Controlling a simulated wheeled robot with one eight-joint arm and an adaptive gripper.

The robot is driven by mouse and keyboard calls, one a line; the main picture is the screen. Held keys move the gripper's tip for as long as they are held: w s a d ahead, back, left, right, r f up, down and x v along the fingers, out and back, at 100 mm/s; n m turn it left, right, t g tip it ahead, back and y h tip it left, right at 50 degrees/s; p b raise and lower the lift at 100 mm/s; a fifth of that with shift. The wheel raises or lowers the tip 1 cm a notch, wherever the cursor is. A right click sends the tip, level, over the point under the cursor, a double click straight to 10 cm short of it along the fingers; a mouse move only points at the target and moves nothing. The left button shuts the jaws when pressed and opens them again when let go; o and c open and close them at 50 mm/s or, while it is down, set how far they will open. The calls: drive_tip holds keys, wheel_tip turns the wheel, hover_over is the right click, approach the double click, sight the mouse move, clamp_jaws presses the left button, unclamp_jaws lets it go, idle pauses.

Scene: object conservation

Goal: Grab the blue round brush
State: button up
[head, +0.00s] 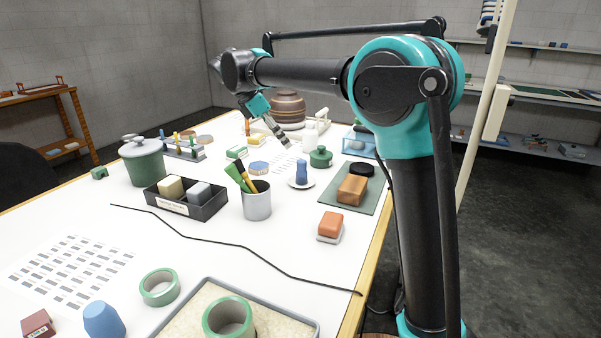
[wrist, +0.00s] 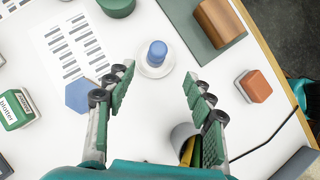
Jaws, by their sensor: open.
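A low blue many-sided block with tan, bristle-like sides (head: 259,168) lies on the white table in the head view. Its blue top (wrist: 77,96) shows left of my left finger in the wrist view, partly hidden by it. A blue round, knob-like piece (head: 301,172) stands upright on a white saucer (head: 301,184). In the wrist view this piece (wrist: 157,52) is ahead of the gap between my fingers. I cannot tell for sure which is the brush. My gripper (wrist: 158,76) is open and empty above the table, touching neither piece. It also shows in the head view (head: 284,143).
A grey cup with pens (head: 257,204) stands near my right finger. A green lidded pot (head: 321,157), a brown block (head: 352,189) on a green mat and an orange-topped block (head: 330,225) lie nearby. A black cable (head: 240,246) crosses the clear middle of the table.

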sight(298, 161)
drive_tip(key=x, duration=0.7)
drive_tip(key=shift+d+f, duration=0.15)
drive_tip(key=shift+f, duration=0.15)
drive_tip(key=shift+a+x, duration=0.1)
drive_tip(key=shift+x, duration=1.25)
drive_tip(key=shift+a+x, duration=0.15)
drive_tip(key=shift+x, duration=1.2)
drive_tip(key=shift+w, duration=0.15)
drive_tip(key=c, duration=1.2)
